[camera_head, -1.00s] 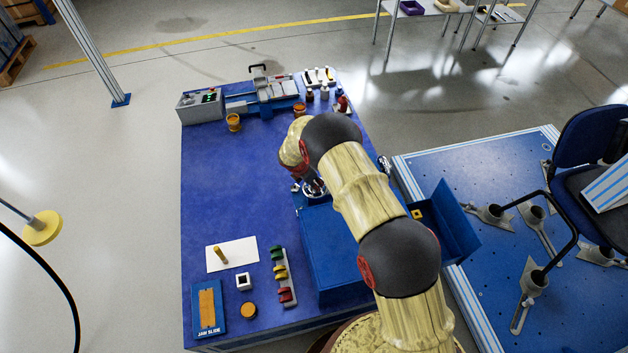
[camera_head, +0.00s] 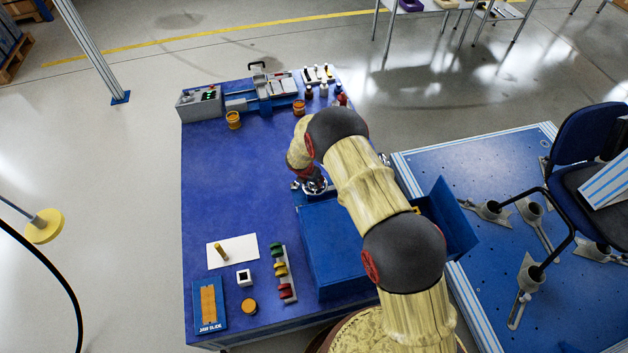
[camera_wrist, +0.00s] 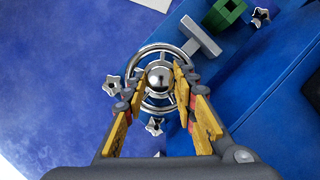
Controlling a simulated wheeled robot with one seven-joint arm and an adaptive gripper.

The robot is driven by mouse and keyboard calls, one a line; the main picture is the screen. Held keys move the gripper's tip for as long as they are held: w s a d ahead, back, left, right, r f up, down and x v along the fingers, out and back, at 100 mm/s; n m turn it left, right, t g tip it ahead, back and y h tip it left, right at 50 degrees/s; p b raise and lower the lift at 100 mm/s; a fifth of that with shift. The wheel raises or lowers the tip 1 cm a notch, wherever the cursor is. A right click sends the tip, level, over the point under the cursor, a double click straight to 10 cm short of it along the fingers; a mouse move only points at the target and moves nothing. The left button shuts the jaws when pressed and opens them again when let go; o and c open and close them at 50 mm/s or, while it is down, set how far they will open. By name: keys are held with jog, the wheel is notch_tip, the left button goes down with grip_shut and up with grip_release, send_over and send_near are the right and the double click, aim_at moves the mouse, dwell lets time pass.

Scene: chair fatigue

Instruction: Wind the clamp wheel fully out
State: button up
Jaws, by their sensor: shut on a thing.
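The clamp wheel (camera_wrist: 133,63) is a shiny metal ring with spokes and a round central hub. It shows large in the wrist view, and part of it shows below my wrist in the head view (camera_head: 314,187). My gripper (camera_wrist: 159,85) reaches over the wheel, with one yellow-padded finger on each side of the hub. It is shut on the wheel's hub. Star-shaped metal knobs (camera_wrist: 112,86) sit around the wheel. In the head view my arm hides the fingers and much of the clamp.
A blue box (camera_head: 335,250) stands right beside the wheel on the blue table (camera_head: 225,180). A rack of coloured pieces (camera_head: 284,272), a white card (camera_head: 240,252) and a jaw slide plate (camera_head: 209,308) lie at the front left. The table's left middle is clear.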

jog(key=o, duration=1.2)
jog(key=shift+c, duration=0.2)
jog(key=shift+r, duration=0.1)
jog(key=v, duration=1.1)
jog(key=shift+r, duration=0.4)
jog(key=shift+s, duration=0.1)
